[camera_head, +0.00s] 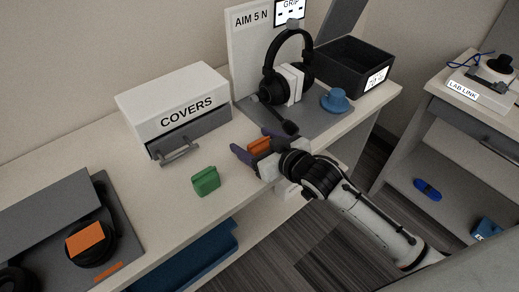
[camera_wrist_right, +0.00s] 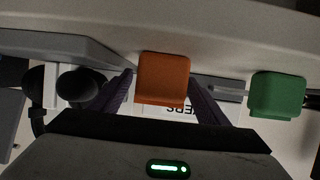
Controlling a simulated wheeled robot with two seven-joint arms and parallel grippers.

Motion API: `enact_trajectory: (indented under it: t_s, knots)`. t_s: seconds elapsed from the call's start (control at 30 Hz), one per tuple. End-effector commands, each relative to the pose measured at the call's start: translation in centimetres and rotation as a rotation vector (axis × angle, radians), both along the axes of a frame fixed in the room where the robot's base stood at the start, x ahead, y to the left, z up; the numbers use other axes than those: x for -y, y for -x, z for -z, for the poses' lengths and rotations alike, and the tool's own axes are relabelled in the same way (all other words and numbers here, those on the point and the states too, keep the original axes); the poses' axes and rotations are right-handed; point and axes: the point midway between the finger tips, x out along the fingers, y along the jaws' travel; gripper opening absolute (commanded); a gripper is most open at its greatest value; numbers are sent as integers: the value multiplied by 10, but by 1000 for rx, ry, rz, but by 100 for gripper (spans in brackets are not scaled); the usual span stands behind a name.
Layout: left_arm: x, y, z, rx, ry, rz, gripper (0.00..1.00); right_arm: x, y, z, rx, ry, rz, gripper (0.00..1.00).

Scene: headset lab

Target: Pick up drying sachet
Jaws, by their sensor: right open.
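An orange clip-like block (camera_head: 260,145) stands near the front edge of the table, between the purple fingers of my right gripper (camera_head: 256,143). In the right wrist view the orange block (camera_wrist_right: 163,78) sits between the two open fingers, with a gap on at least the left side. A similar green block (camera_head: 206,181) stands on the table to the left of the gripper; it shows at the right of the wrist view (camera_wrist_right: 277,95). No label tells which object is the drying sachet. My left gripper is not in view.
A white COVERS box (camera_head: 180,90) with a grey drawer stands behind. A headset (camera_head: 288,70) on a stand, a blue knob-like object (camera_head: 335,100) and a dark open bin (camera_head: 355,68) are farther right. A grey case (camera_head: 65,225) lies at left. Table around the green block is clear.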

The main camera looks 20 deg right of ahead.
Motion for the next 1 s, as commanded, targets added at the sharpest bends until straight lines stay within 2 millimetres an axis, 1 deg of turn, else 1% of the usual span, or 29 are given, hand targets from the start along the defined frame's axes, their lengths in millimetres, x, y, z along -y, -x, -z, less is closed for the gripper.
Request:
enact_trajectory:
  t_s: [0.03,0.1,0.2,0.37,0.6,0.63,0.87,0.97,1.0]
  knots:
    - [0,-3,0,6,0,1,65,-2,-5,3,0,-1,0,69]
    - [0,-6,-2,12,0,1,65,-4,-10,5,0,-1,-1,69]
    - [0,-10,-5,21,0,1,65,-4,-12,7,-1,0,-1,69]
    - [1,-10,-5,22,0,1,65,-4,-11,6,-1,0,-1,69]
    - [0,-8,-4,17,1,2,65,-4,-11,6,-1,0,0,28]
    - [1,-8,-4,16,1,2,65,-4,-11,6,-1,0,0,24]
    - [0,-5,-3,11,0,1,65,-4,-11,5,0,0,0,24]
    - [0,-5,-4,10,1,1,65,-4,-12,-4,2,-1,0,24]
    - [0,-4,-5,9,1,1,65,-4,-12,-10,3,-1,0,24]
